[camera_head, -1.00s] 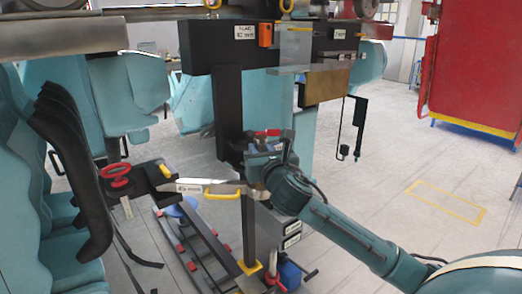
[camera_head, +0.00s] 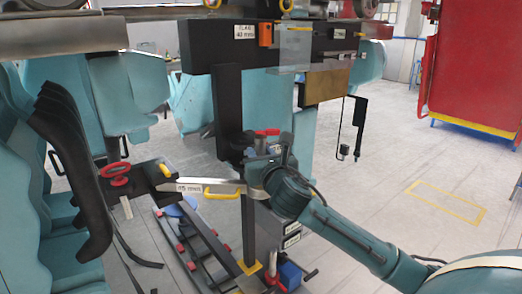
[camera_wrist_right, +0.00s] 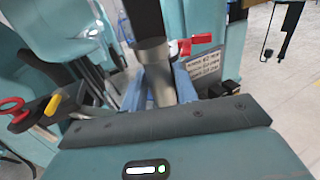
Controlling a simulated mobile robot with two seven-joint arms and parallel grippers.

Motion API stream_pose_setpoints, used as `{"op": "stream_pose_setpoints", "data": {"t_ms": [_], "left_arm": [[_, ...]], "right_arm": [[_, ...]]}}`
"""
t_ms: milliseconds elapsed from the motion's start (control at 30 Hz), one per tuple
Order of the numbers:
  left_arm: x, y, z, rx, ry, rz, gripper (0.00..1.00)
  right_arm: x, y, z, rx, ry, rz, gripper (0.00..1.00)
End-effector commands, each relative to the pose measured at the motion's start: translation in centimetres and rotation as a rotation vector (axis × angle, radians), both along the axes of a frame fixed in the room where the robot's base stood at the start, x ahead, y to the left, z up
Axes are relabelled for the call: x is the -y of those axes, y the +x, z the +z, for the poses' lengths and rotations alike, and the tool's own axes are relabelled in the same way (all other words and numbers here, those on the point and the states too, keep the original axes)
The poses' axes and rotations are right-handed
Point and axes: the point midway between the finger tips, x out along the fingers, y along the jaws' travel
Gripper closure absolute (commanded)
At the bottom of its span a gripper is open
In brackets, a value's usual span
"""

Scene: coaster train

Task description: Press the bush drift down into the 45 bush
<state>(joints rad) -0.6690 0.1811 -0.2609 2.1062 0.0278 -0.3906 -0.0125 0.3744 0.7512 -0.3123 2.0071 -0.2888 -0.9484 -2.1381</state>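My right gripper (camera_head: 262,170) is beside the dark upright post, at the end of my teal arm reaching in from the right. In the right wrist view, a grey metal cylinder, which I take for the bush drift (camera_wrist_right: 159,78), stands between its two blue fingers. The fingers appear closed on it. The drift's far end meets or overlaps a dark post, and I cannot tell if they touch. In the head view my wrist mostly hides the drift. The 45 bush cannot be made out; a silver bar labelled 45 mm (camera_head: 205,188) lies left of the gripper. My left gripper is out of view.
A black beam (camera_head: 215,50) with a 40 mm label spans above the gripper. A red-handled clamp (camera_head: 266,132) is just above it. Teal seats (camera_head: 30,170) with black restraints stand at left. A red cabinet (camera_head: 475,75) stands at right. The floor at right is open.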

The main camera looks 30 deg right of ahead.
Motion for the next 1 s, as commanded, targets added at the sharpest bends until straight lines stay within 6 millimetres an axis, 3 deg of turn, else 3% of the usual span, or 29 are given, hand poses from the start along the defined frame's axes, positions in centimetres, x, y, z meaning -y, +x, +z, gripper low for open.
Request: {"op": "stream_pose_setpoints", "data": {"t_ms": [233, 600, 767, 1000], "left_arm": [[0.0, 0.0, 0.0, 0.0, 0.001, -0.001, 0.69], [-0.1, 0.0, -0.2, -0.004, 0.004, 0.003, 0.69], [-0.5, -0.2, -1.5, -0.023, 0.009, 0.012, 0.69], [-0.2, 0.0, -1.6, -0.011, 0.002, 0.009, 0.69]], "right_arm": [[0.1, 0.0, 0.5, 0.011, -0.002, -0.001, 0.51], [0.1, 0.0, 0.6, 0.013, -0.003, -0.001, 0.51], [-0.9, -3.1, 0.4, 0.012, -0.006, 0.003, 0.51], [-2.5, -8.5, 0.4, 0.01, -0.006, 0.002, 0.51]]}}
